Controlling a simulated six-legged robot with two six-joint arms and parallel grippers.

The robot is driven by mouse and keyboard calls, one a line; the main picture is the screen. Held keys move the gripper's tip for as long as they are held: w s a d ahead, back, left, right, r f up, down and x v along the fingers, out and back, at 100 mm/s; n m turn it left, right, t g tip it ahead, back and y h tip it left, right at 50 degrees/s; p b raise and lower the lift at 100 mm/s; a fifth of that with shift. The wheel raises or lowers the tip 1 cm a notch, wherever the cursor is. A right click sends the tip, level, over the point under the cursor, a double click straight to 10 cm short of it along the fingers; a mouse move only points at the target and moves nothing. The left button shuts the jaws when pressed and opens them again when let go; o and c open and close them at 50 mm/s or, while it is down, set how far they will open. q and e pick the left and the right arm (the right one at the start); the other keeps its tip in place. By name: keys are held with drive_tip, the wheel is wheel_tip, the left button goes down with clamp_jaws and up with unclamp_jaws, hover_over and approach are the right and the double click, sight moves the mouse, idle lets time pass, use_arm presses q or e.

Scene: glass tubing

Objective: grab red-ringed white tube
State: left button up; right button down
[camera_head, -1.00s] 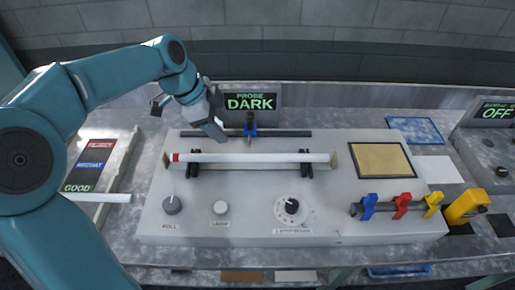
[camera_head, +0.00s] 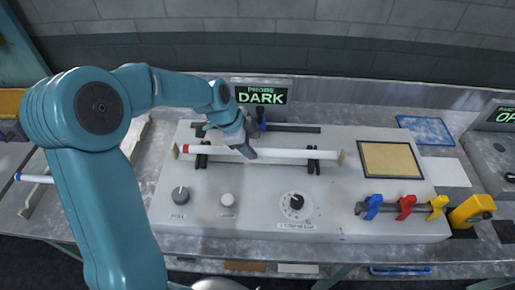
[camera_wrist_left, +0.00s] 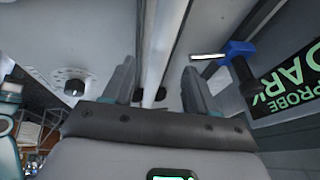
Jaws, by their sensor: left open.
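The white tube (camera_head: 290,154) with a red ring near its left end lies level across two dark supports on the grey console (camera_head: 240,215). My left gripper (camera_head: 247,150) is over the tube, left of its middle. In the left wrist view the open fingers (camera_wrist_left: 157,88) stand on either side of the white tube (camera_wrist_left: 160,50), which runs between them. I cannot tell whether either finger touches it. The red ring does not show in the wrist view. My right gripper is not in view.
A blue probe (camera_head: 262,117) on a dark rail stands just behind the tube, close to my gripper; it also shows in the wrist view (camera_wrist_left: 238,55). A screen (camera_head: 262,95) reads PROBE DARK. Blue, red and yellow clips (camera_head: 405,206) sit front right. A tan pad (camera_head: 390,159) lies right.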

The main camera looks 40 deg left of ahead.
sight(256, 149)
use_arm(q)
drive_tip(key=shift+x, duration=1.2)
drive_tip(key=shift+s+d+f+p, duration=0.1)
drive_tip(key=shift+d+f+p, duration=0.1)
drive_tip(key=shift+d+p, duration=0.1)
drive_tip(key=shift+a+f, duration=0.1)
drive_tip(key=shift+a, duration=0.1)
drive_tip(key=shift+f, duration=0.1)
drive_tip(key=shift+c, duration=1.3)
drive_tip(key=c, duration=0.5)
drive_tip(key=shift+d, duration=0.1)
clamp_jaws()
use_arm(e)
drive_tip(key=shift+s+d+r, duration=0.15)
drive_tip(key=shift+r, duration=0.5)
use_arm(q)
drive_tip(key=shift+w, duration=0.2)
